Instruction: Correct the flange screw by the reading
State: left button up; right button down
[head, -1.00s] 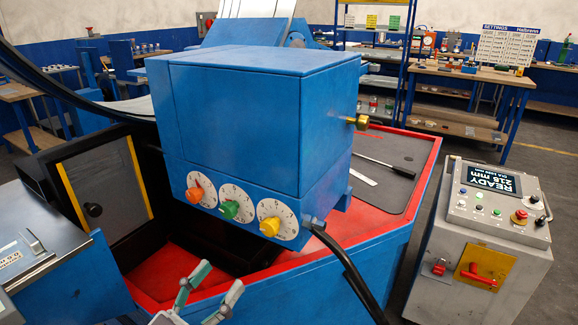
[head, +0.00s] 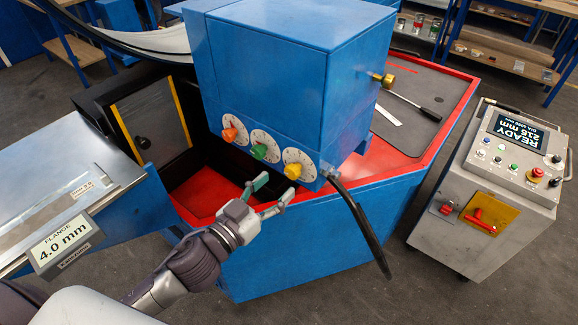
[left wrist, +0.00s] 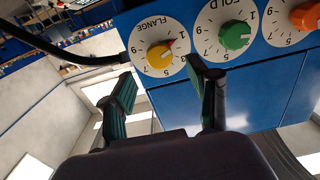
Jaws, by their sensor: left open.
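The flange screw is a yellow knob (head: 292,171) on a white dial, rightmost of three on the blue machine head (head: 270,80). In the left wrist view the yellow knob (left wrist: 159,56) sits under the word FLANGE, upside down; its red tip points up and right, toward the 1. A reading plate (head: 64,240) at left says FLANGE 4.0 mm. My left gripper (head: 271,192) is open and empty, just below the dials; in the left wrist view its fingers (left wrist: 160,80) lie either side below the yellow knob. My right gripper is not in view.
A green knob (head: 259,152) and an orange knob (head: 230,134) stand beside the yellow one. A black hose (head: 358,222) hangs close to its right. A grey console (head: 490,180) at right reads READY 215 mm. A long-handled tool (head: 415,106) lies on the red-edged bed.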

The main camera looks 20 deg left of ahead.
aim_at(291, 174)
pick_arm(q)
jog(key=p+x, duration=0.1)
jog(key=x, duration=0.4)
jog(key=shift+w+d, duration=0.1)
jog(key=shift+w, duration=0.1)
jog(key=c, duration=1.1)
jog(key=shift+m, duration=0.4)
jog(key=m+p, duration=0.1)
jog(key=m, duration=0.3)
jog(key=shift+r+m, duration=0.1)
jog(key=shift+m, duration=0.2)
jog(key=shift+d+m+p, duration=0.1)
jog(key=shift+m+p, duration=0.35)
jog(key=shift+m, duration=2.15)
